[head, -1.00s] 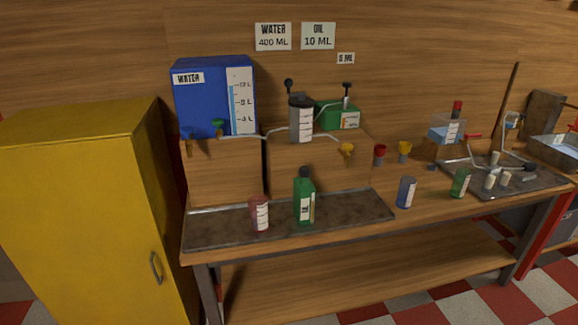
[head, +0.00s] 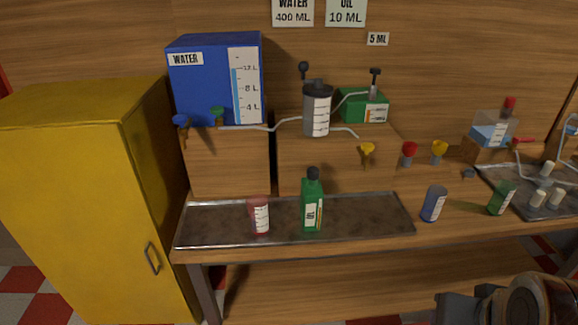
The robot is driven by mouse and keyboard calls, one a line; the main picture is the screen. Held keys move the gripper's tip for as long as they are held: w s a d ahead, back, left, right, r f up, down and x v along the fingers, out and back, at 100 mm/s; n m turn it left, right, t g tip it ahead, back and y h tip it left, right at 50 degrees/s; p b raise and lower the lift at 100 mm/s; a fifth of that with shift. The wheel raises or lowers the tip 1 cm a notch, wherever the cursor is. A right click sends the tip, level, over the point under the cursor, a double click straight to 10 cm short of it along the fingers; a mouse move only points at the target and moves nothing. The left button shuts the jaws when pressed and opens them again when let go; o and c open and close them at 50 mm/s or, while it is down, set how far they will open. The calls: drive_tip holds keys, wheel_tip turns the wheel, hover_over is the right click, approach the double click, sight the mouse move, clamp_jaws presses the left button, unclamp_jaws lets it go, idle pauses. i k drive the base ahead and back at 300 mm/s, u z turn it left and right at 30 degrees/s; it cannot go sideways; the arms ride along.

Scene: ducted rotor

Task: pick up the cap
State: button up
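A small dark, round piece that looks like a loose cap (head: 469,174) lies on the wooden bench top, left of the metal tray at the right. A black cap (head: 313,173) also sits on top of the upright green bottle (head: 312,206), in the long metal tray. I cannot tell which cap is meant. Part of my arm with my gripper (head: 470,306) shows at the bottom right, in front of the bench and below its top, well apart from both caps. Its fingers are cut off or unclear.
A yellow cabinet (head: 90,200) stands at the left. The bench top between tray and cups has some free room.

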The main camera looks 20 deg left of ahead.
sight(313, 172)
drive_tip(key=u, duration=0.35)
drive_tip(key=i, duration=0.55)
drive_tip(key=u, duration=0.95)
drive_tip(key=i, duration=0.75)
drive_tip(key=u, duration=0.6)
